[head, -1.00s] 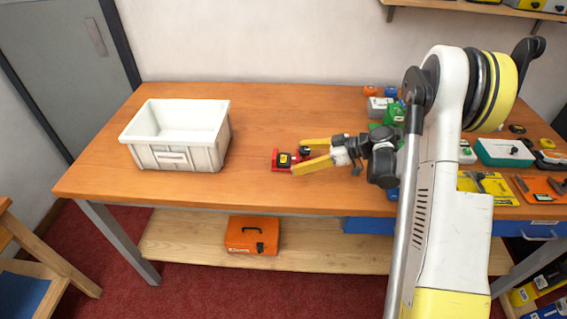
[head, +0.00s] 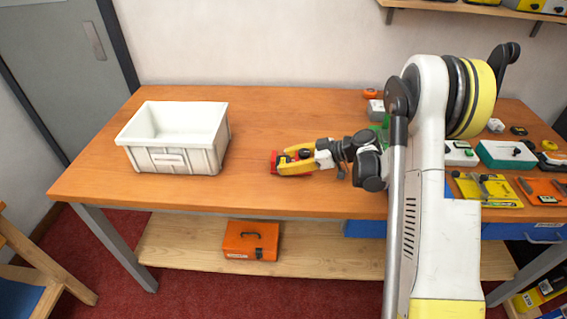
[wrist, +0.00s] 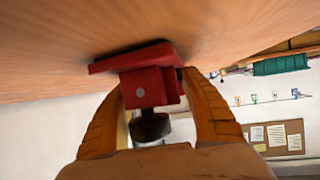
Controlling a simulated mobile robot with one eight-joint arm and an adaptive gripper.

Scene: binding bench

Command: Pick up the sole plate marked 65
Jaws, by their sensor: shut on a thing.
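A red plate (head: 274,163) with a raised red block and a black knob lies on the wooden bench, right of the white bin. No 65 mark is legible on it, so I cannot confirm that it is the named sole plate. My gripper (head: 284,161) reaches it from the right, its yellow fingers at either side. In the wrist view the fingers are shut on the red block (wrist: 150,88), with the black knob (wrist: 150,127) between them. The plate's base (wrist: 120,64) is at the bench surface; I cannot tell whether it touches.
A white bin (head: 190,160) stands on the bench's left part, with clear bench between it and the red plate. Several small items and a teal case (head: 506,153) crowd the right side. An orange box (head: 250,240) sits on the lower shelf.

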